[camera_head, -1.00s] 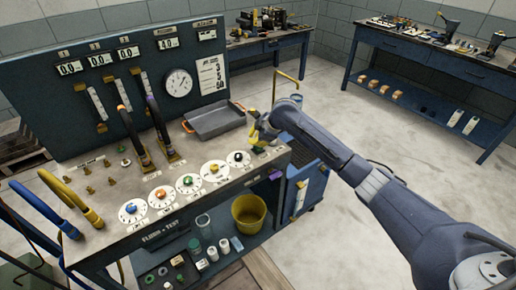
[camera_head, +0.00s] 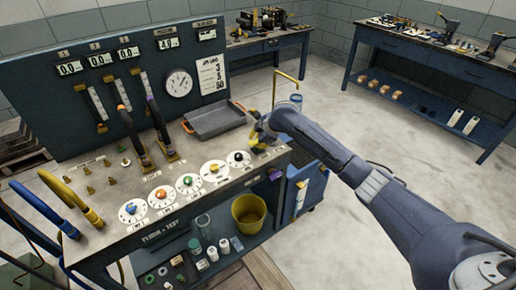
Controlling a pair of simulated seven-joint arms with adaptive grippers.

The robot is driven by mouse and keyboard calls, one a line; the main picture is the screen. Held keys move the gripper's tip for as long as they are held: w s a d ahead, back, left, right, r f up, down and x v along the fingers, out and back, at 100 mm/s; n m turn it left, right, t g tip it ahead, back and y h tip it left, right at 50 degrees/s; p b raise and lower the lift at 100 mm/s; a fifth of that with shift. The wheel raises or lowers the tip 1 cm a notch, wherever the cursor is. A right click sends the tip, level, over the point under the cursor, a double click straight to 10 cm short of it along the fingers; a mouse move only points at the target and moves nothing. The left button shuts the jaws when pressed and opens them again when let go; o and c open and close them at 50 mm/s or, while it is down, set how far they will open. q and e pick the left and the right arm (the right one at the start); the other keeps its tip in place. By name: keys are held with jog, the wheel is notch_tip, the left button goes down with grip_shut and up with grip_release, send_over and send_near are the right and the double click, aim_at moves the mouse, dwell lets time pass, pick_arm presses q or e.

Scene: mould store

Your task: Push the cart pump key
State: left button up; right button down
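My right gripper (camera_head: 257,143), with yellow and dark parts, is at the right end of the flush test bench (camera_head: 112,241), just right of the black-knobbed dial (camera_head: 238,158). It points down at the bench top. Its fingertips are small and partly hidden, so I cannot tell whether they are open or touching anything. I cannot make out the pump key; it may be hidden under or behind the gripper. A blue cart (camera_head: 316,186) stands against the bench's right end, partly covered by my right arm. My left gripper is not in view.
More dials with coloured knobs (camera_head: 160,195) line the bench front. A yellow bucket (camera_head: 248,213) is on the lower shelf. A bent brass pipe (camera_head: 287,77) rises behind my arm. The floor at right is clear.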

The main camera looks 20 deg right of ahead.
jog(key=shift+r, duration=0.9)
jog(key=shift+r, duration=0.15)
jog(key=shift+r, duration=2.85)
